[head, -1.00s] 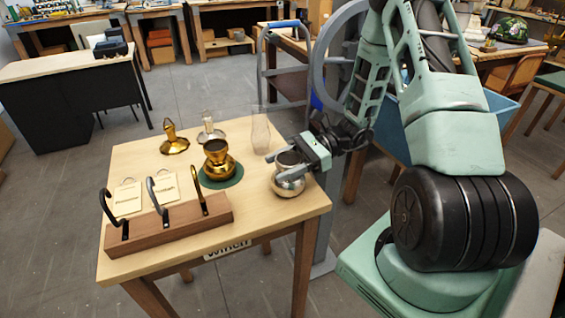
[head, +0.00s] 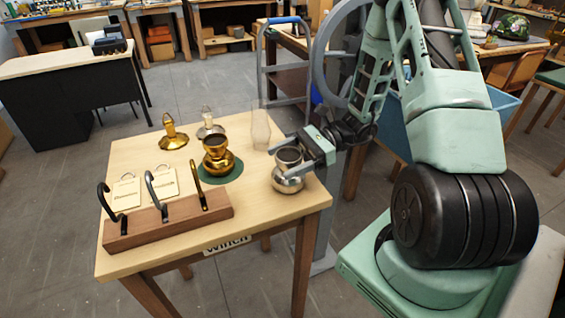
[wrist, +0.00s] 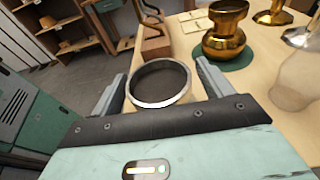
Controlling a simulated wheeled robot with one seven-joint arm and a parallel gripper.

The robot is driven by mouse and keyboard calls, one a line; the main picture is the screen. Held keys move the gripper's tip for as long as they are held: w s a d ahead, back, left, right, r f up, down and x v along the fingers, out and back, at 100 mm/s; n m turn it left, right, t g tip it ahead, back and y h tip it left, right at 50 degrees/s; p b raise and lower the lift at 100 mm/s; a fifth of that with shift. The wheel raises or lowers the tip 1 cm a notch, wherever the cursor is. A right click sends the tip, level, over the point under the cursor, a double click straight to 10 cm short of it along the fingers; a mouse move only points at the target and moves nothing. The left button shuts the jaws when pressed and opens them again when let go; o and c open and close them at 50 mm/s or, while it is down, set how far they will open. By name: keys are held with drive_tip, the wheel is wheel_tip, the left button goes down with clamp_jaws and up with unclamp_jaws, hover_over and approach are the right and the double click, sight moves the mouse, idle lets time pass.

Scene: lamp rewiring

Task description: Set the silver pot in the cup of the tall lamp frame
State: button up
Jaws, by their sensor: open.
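The silver pot (head: 288,184) stands upright near the table's right edge, with a round belly and a wide open mouth. My gripper (head: 280,160) is open at the pot's upper part, one finger on each side. In the wrist view the pot's rim (wrist: 160,103) lies between the two spread fingers (wrist: 161,70). A gap shows beside the rim on the right; contact on the left cannot be told. I cannot pick out the tall lamp frame or its cup with certainty in either view.
A brass pot (head: 217,163) stands on a green mat (head: 236,172) left of the silver pot. A clear glass chimney (head: 260,130), brass burner (head: 173,135) and silver burner (head: 208,127) stand behind. A wooden rack (head: 170,222) with three hooks fills the front left.

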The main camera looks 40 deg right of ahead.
drive_tip(key=b+v, duration=0.3)
drive_tip(key=v, duration=1.3)
drive_tip(key=shift+s+r, duration=0.15)
drive_tip(key=shift+r, duration=0.15)
drive_tip(key=shift+d, duration=0.1)
